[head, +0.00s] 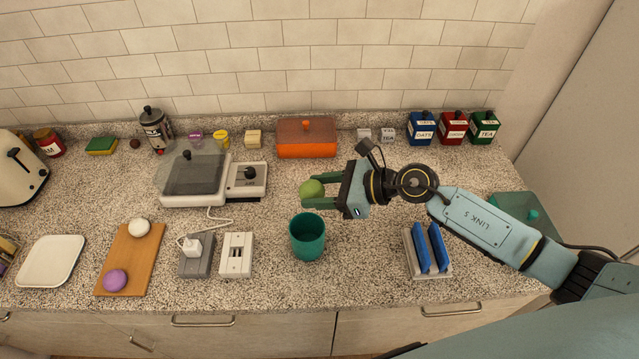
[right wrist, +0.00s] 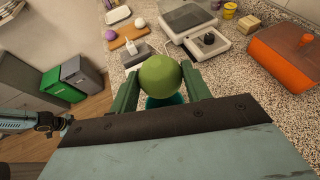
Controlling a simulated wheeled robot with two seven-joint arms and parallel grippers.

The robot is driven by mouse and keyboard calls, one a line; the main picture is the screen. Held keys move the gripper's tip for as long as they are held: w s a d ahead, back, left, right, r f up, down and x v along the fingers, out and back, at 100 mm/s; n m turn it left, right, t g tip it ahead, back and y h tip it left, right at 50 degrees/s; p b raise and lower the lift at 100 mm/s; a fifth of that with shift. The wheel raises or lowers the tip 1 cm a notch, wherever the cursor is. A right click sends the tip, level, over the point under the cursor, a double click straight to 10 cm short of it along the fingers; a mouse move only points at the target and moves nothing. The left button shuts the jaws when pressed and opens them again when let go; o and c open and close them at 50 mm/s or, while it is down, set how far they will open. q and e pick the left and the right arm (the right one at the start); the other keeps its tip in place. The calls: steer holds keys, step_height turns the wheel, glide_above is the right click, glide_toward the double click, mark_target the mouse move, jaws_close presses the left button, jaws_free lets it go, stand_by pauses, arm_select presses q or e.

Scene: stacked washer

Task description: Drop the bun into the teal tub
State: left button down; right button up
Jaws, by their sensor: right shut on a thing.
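My right gripper (head: 322,189) is shut on a smooth green ball (head: 312,188), held above the counter. The ball also shows between the fingers in the right wrist view (right wrist: 160,73). I cannot tell if this ball is the bun. The round teal tub (head: 307,238), open at the top, stands upright on the counter, just nearer the front edge than the ball. In the right wrist view the tub (right wrist: 164,101) is mostly hidden behind the ball. My left gripper is not in view.
A wooden board (head: 130,262) carries a white ball (head: 139,228) and a purple ball (head: 115,280). A switch plate (head: 236,255) is left of the tub; a rack with blue slabs (head: 428,250) is right. An orange box (head: 306,139) stands behind. Counter around the tub is clear.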

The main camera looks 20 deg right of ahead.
step_height(320, 180, down, 6)
steer(key=b, duration=0.4)
steer(key=shift+r, duration=0.25)
steer(key=o, duration=1)
steer(key=shift+o, duration=0.2)
steer(key=b+v, duration=0.3)
steer(key=v, duration=1)
steer(key=shift+r+b, duration=0.2)
steer(key=shift+b, duration=0.1)
